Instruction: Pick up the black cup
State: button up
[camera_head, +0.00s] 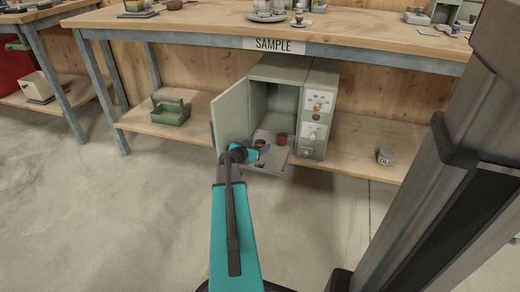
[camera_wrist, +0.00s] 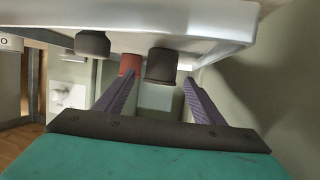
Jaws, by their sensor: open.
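A green-grey box-shaped machine (camera_head: 318,80) stands on the lower shelf with its door open to the left. A pale tray (camera_head: 273,158) extends from its opening; the wrist view, which looks inverted, shows the tray (camera_wrist: 220,20) at the top. In that view a dark cup (camera_wrist: 161,65) lies ahead between my fingers, with a red cup (camera_wrist: 130,64) beside it and another dark cup (camera_wrist: 93,44) to the left. I cannot tell which dark one is the black cup. In the head view the red cup (camera_head: 281,139) is right of my open, empty gripper (camera_head: 256,152).
The open door (camera_head: 231,112) stands close to the left of my gripper. The machine's control panel (camera_head: 315,120) is on the right. The bench top (camera_head: 180,28) overhangs above.

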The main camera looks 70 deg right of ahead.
jog(key=shift+x, duration=1.35)
jog(key=c, duration=1.1)
